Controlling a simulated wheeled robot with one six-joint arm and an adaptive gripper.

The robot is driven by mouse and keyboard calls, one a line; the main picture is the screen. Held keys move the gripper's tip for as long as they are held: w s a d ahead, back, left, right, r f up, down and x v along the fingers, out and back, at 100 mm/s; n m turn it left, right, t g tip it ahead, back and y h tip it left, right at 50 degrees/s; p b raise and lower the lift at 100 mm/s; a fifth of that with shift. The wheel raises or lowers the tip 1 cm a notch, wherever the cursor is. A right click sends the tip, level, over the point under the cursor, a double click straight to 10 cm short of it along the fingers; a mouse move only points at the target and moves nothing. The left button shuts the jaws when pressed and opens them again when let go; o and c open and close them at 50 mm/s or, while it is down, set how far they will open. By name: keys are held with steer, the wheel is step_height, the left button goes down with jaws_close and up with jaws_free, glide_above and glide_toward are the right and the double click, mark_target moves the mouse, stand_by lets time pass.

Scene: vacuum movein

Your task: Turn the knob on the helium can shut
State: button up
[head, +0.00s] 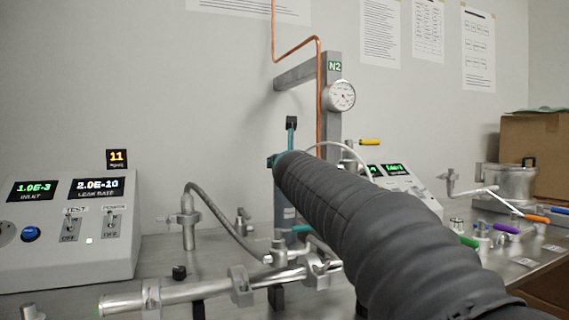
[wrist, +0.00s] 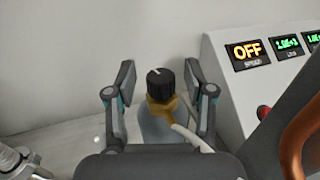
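In the wrist view, the helium can (wrist: 152,127) is a grey cylinder standing upright near the wall, with a brass-coloured valve (wrist: 160,108) on top. Its black ribbed knob (wrist: 160,85) has a white mark near the top edge of its face. My gripper (wrist: 159,76) is open, with one dark finger pad on each side of the knob. A gap shows on both sides, so neither pad appears to touch the knob. The lower can is hidden by my gripper body.
A pale hose (wrist: 190,138) leaves the valve toward the lower right. A control box with an OFF display (wrist: 248,53) stands close at right. Metal fittings (wrist: 18,160) are at lower left. In the head view, steel piping (head: 200,290) crosses the bench, with an N2 post (head: 329,120) behind.

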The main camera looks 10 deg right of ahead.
steer(key=s+a, duration=0.1)
steer(key=s, duration=1.1)
steer(key=shift+a, duration=0.2)
